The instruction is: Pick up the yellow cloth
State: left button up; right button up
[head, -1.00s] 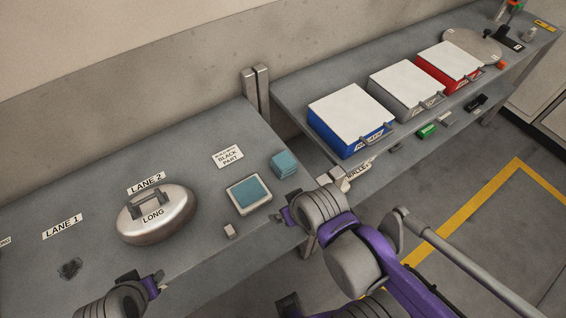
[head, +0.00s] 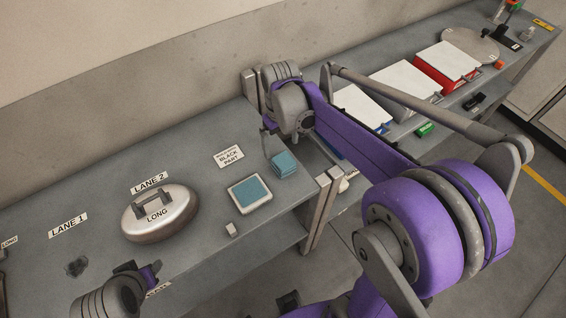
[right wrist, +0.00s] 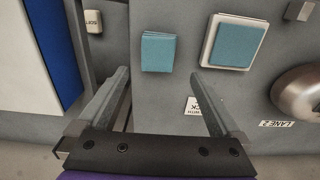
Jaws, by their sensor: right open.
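I see no yellow cloth in either view. A small stack of folded teal cloths (head: 285,165) lies near the bench's right end; it also shows in the right wrist view (right wrist: 158,52). A flat teal square (head: 250,192) lies in a white-rimmed tray beside it; the square shows in the right wrist view (right wrist: 235,45). My right gripper (head: 268,145) is over the bench just behind the stack. In the right wrist view its open, empty fingers (right wrist: 161,85) point toward the stack, apart from it. My left gripper (head: 142,272) is at the bench's front edge, its jaws unclear.
A silver rounded body with a handle (head: 160,212) stands on the bench by the lane labels. A small pale block (head: 231,229) sits before the tray. My right arm covers part of the lidded boxes (head: 405,84) on the right bench.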

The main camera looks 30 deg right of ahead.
aim_at(282, 159)
notch_tip(282, 159, down, 8)
jog(key=shift+d+f, duration=0.1)
jog(key=shift+d, duration=0.05)
dwell(0.3)
jog(key=c, duration=1.4)
notch_tip(282, 159, up, 10)
jog(key=shift+r, duration=0.1)
jog(key=o, duration=0.8)
jog(key=c, duration=0.5)
